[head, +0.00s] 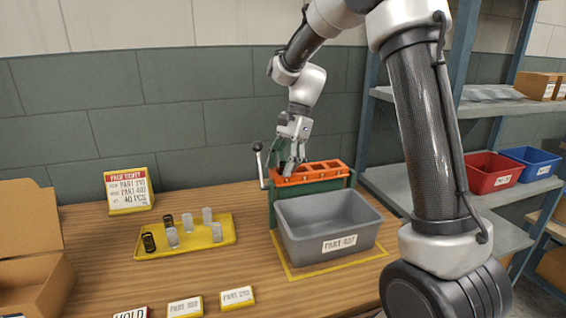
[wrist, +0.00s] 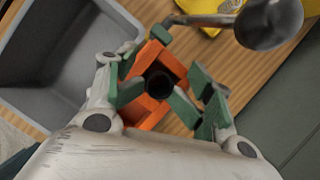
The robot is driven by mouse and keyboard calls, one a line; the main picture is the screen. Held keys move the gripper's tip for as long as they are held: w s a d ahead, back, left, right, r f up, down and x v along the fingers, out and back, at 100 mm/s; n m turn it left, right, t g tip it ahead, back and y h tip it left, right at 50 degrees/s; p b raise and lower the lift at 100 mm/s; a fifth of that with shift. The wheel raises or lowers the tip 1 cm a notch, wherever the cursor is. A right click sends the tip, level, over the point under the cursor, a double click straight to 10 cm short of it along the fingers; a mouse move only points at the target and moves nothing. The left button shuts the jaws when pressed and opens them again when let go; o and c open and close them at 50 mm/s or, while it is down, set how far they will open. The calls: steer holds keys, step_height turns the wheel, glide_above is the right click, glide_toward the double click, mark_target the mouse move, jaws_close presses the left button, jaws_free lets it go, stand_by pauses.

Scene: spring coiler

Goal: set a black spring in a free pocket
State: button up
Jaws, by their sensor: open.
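My gripper (head: 291,166) is over the left end of the orange pocket block (head: 322,170), which sits on a green stand. In the wrist view, my gripper's green-padded fingers (wrist: 157,100) are open on either side of a black spring (wrist: 159,85). The spring is seen end-on inside an orange-walled pocket; how deep it sits cannot be told. The pockets to the right in the head view look empty. Two other black springs, one at the back (head: 168,221) and one at the front left (head: 149,243), stand on the yellow tray (head: 190,252).
Several pale cylinders (head: 172,238) stand on the tray. A grey bin (head: 330,225) stands right in front of the block. A ball-ended crank handle (head: 257,147) rises at the block's left and shows close to my fingers in the wrist view (wrist: 268,22). Shelving is at right.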

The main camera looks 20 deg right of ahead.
steer(key=shift+r, duration=0.1)
steer(key=a+v, duration=0.1)
steer(key=v, duration=1.5)
steer(key=shift+s+a+r, duration=0.25)
steer(key=shift+s+r, duration=0.05)
steer(key=shift+r, duration=0.4)
steer(key=s, duration=1.6)
